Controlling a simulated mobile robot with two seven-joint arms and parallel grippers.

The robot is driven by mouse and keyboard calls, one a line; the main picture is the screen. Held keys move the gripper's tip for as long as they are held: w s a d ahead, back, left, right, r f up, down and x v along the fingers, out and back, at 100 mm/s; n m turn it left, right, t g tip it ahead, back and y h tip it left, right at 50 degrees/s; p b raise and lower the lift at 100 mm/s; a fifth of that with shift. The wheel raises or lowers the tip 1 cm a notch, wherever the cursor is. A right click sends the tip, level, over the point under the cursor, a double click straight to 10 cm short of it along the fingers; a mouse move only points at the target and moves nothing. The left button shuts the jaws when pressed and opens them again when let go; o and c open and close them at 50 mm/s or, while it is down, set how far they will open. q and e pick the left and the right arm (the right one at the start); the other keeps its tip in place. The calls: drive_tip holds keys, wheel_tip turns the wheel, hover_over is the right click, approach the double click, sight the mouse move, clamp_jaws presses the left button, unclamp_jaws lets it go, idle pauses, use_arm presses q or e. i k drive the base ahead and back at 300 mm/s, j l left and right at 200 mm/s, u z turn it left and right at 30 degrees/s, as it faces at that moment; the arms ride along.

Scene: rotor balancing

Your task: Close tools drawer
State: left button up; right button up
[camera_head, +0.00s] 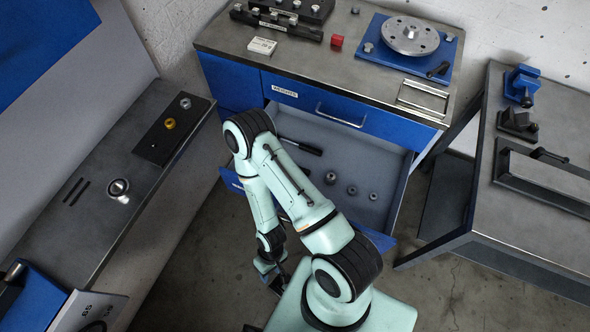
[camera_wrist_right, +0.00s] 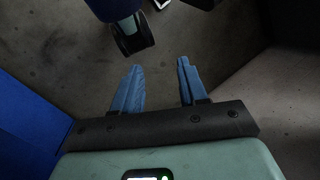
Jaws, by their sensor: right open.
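The lower drawer (camera_head: 398,193) of the blue workbench cabinet stands pulled out. Inside lie a black-handled tool (camera_head: 300,146) and several small round metal parts (camera_head: 352,190). Its blue front (camera_head: 379,240) shows only in part, because my right arm crosses over it. The labelled upper drawer (camera_head: 340,112), with a bar handle, is shut. My right gripper (camera_head: 276,282) is low, in front of the open drawer, and partly hidden by my arm. In the right wrist view, its two blue fingers (camera_wrist_right: 158,90) are apart with nothing between them. My left gripper is not in view.
A grey side table (camera_head: 540,225) stands at the right, a metal-topped bench (camera_head: 100,228) at the left. Bare floor (camera_head: 190,265) lies between the bench and my arm.

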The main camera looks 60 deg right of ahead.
sight(369, 163)
drive_tip(key=z, duration=0.45)
drive_tip(key=j+z, duration=0.1)
drive_tip(key=z, duration=1.35)
drive_tip(key=k+z, duration=0.1)
drive_tip(key=z, duration=0.35)
drive_tip(key=k+u, duration=0.1)
drive_tip(key=k, duration=0.1)
